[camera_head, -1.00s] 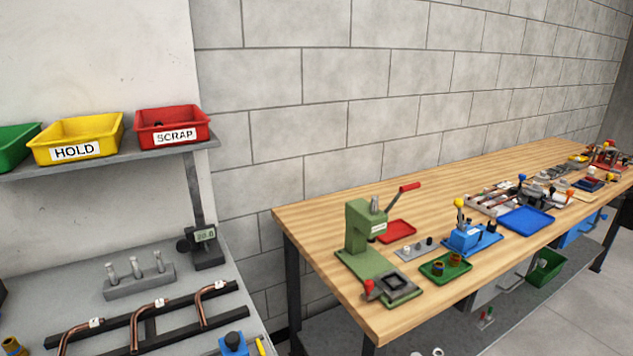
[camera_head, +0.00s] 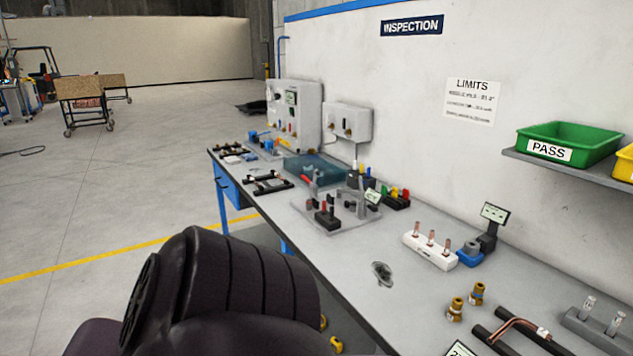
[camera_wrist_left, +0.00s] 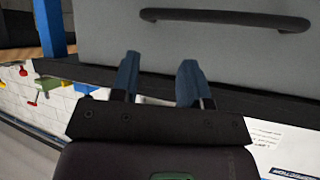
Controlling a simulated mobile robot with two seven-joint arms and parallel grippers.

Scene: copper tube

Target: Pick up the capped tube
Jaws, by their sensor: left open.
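A bent copper tube (camera_head: 520,328) with a small white tag lies on a dark rack at the lower right of the head view, partly cut off by the frame edge. I cannot tell whether it carries a cap. Short copper pieces (camera_head: 431,238) stand upright in a white block on the bench. My left gripper (camera_wrist_left: 158,78) shows in the wrist view with its two blue fingers apart and nothing between them. Its fingers are not visible in the head view. My right gripper is in neither view.
The grey inspection bench (camera_head: 385,303) runs along the wall, with fixtures and brass fittings (camera_head: 466,300) on it. A green PASS bin (camera_head: 567,145) sits on a shelf. Open floor lies left. A grey panel with a dark handle (camera_wrist_left: 225,17) is in front of my left gripper.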

